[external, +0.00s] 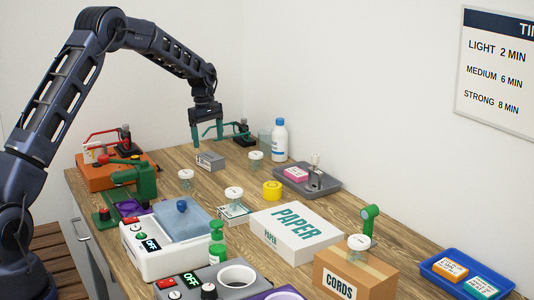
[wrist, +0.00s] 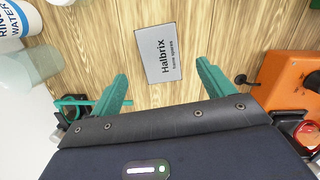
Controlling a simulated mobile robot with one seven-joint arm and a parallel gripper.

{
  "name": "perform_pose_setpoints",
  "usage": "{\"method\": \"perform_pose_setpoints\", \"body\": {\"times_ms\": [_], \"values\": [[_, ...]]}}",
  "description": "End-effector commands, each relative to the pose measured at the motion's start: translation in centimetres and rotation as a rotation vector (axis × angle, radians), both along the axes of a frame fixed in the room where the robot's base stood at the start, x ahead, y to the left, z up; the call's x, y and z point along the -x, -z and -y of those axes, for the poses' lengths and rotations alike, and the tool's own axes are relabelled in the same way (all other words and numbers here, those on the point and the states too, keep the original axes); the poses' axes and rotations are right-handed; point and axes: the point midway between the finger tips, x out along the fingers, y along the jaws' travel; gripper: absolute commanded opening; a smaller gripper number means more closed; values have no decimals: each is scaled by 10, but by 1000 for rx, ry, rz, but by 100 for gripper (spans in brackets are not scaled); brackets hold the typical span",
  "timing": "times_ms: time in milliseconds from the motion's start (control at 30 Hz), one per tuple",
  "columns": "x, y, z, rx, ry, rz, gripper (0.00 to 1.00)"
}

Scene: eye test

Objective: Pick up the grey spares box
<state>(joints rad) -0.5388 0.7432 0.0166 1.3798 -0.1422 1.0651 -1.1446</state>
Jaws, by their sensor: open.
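The grey spares box (external: 210,160) lies on the wooden table towards the back, below my gripper. In the wrist view the grey box (wrist: 156,54) shows its top, lettered "Halbrix frame spares", lying flat beyond the fingertips. My gripper (external: 208,142) is above the box in the external view, with its green fingers spread apart and nothing between them. In the wrist view my gripper (wrist: 163,72) has one green finger to the left of the box and one to the right, with the box apart from both.
An orange device (external: 105,170) stands left of the box. Lidded jars (external: 186,180) and (external: 256,161) stand near it. A rinse water bottle (external: 279,140) and a clear beaker (external: 264,141) are to the right. A grey tray (external: 322,183) is further right. Bare wood surrounds the box.

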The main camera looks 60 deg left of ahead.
Motion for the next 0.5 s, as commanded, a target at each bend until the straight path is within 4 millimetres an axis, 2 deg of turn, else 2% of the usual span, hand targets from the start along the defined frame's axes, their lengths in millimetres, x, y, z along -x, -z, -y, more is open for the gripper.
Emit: {"method": "perform_pose_setpoints", "body": {"times_ms": [100,367,500], "values": [[0,17,2,1,0,-2,81],[0,33,4,1,0,-1,81],[-1,51,6,2,1,-1,81]]}}
